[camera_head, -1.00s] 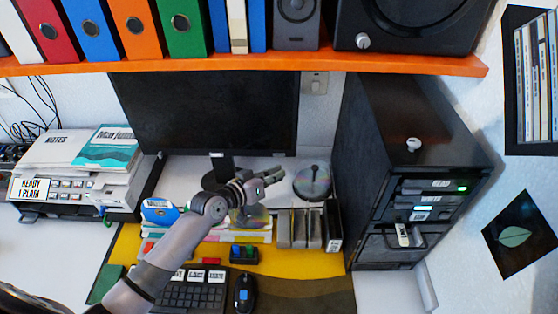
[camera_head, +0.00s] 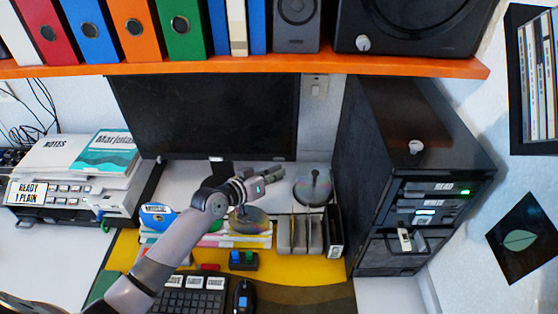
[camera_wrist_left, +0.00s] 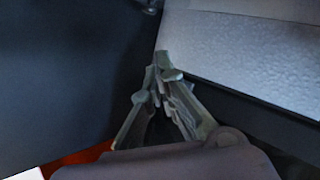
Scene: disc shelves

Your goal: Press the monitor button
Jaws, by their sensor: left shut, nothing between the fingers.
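The monitor (camera_head: 205,115) is a large dark screen under the orange shelf, and its screen is black. Its lower edge shows just behind my left gripper. I cannot make out the button on it. My left gripper (camera_head: 278,174) is shut and empty, in front of the monitor's lower right part, pointing right. In the left wrist view my left gripper (camera_wrist_left: 160,65) has its fingertips together, close to a dark surface and a pale textured one. I cannot tell whether it touches either. My right gripper is not in view.
A black computer tower (camera_head: 400,170) stands on the right. A disc spindle (camera_head: 314,187) and a disc rack (camera_head: 300,234) stand near the gripper. A keyboard (camera_head: 190,296) and a mouse (camera_head: 243,295) lie in front. A printer (camera_head: 75,190) is on the left. The orange shelf (camera_head: 250,66) hangs above.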

